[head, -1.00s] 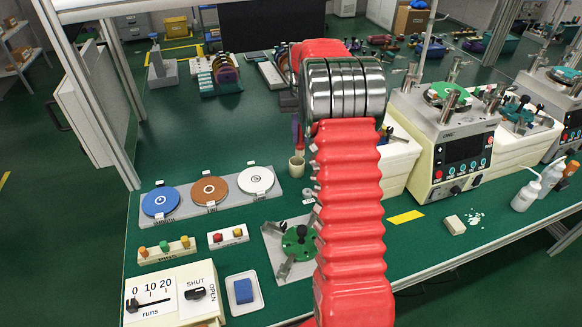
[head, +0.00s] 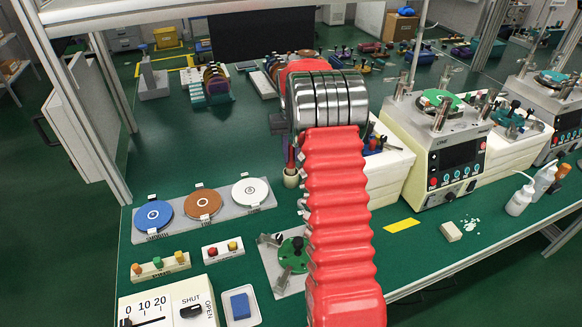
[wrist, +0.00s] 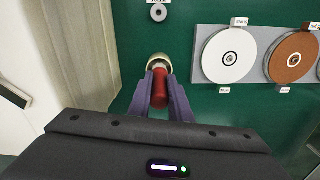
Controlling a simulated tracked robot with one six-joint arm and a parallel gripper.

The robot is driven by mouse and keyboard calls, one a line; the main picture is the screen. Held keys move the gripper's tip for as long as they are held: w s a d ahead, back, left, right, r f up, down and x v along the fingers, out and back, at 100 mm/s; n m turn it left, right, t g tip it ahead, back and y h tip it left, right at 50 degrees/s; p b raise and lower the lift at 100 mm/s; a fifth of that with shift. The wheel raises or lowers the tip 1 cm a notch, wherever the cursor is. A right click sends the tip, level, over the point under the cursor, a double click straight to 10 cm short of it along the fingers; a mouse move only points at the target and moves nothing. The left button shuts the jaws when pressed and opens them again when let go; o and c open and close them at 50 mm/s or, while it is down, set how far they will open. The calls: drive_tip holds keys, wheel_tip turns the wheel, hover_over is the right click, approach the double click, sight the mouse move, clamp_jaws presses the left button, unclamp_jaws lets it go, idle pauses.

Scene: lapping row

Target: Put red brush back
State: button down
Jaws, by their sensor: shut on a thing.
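The red brush (wrist: 160,88) is between the two fingers of my gripper (wrist: 161,92), which is shut on it in the wrist view. A cream cup (wrist: 159,62) stands on the green bench just beyond the brush, and the brush's far end overlaps its mouth. In the head view the red brush (head: 292,158) shows upright at the cream cup (head: 290,178), left of my red arm. I cannot tell how deep the brush sits in the cup. My fingers are mostly hidden behind my arm in the head view.
A grey strip with blue, brown and white discs (head: 203,202) lies left of the cup. A green-topped fixture (head: 292,253) is in front. White trays (head: 388,165) and a lapping machine (head: 440,150) stand to the right. Bare green bench lies behind the discs.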

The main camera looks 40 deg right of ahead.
sight(291, 162)
drive_tip(key=shift+f, duration=0.15)
drive_tip(key=shift+f, duration=2.45)
drive_tip(key=shift+f, duration=0.1)
drive_tip(key=c, duration=1.6)
unclamp_jaws()
drive_tip(key=shift+c, duration=0.2)
wheel_tip(291, 162, up, 12)
drive_tip(key=shift+r, duration=0.1)
drive_tip(key=shift+r, duration=0.1)
